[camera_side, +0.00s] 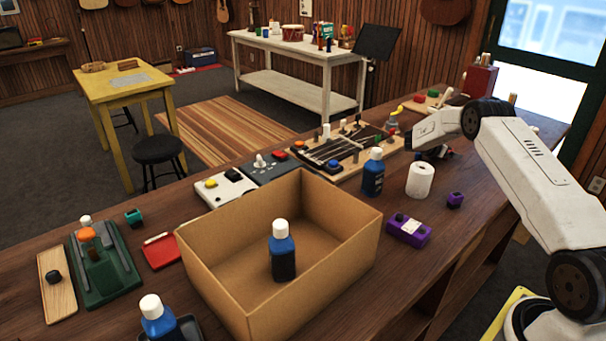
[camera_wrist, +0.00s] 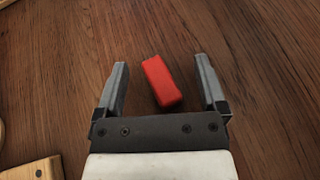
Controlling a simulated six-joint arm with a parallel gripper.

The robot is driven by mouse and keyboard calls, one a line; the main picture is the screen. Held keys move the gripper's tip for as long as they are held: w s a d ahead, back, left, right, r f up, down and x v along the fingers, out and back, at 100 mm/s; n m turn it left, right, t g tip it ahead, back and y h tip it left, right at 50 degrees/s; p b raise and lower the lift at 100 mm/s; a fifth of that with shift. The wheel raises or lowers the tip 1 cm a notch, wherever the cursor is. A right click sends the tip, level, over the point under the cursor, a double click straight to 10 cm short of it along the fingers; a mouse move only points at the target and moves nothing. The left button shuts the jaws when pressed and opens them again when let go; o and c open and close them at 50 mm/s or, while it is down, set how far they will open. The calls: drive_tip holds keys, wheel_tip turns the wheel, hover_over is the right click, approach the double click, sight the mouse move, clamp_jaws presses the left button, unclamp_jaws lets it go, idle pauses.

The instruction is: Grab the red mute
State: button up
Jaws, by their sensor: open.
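The red mute (camera_wrist: 162,81) is a small red block lying on the brown wooden bench top in the wrist view. It is slightly tilted in the picture, with a dark bit at its far end. My gripper (camera_wrist: 162,64) is open, with one finger to each side of the mute. The mute appears between the fingers and apart from both. How high the fingers are above the bench is hard to tell. In the side view my gripper (camera_side: 428,147) is low over the bench, behind the white roll, and I cannot clearly pick out the mute there.
A white roll (camera_side: 419,181), a blue bottle (camera_side: 374,174) and a purple box (camera_side: 408,231) stand on the near side. A cardboard box (camera_side: 215,285) holds another blue bottle (camera_side: 282,256). A light wooden piece (camera_wrist: 35,170) is at lower left in the wrist view.

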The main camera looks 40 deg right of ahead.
clamp_jaws()
drive_tip(key=shift+r, duration=0.1)
idle(0.4)
drive_tip(key=shift+r, duration=1.6)
drive_tip(key=s+a+r, duration=0.9)
drive_tip(key=s, duration=0.1)
drive_tip(key=shift+s+a+r, duration=0.2)
drive_tip(key=shift+r, duration=0.1)
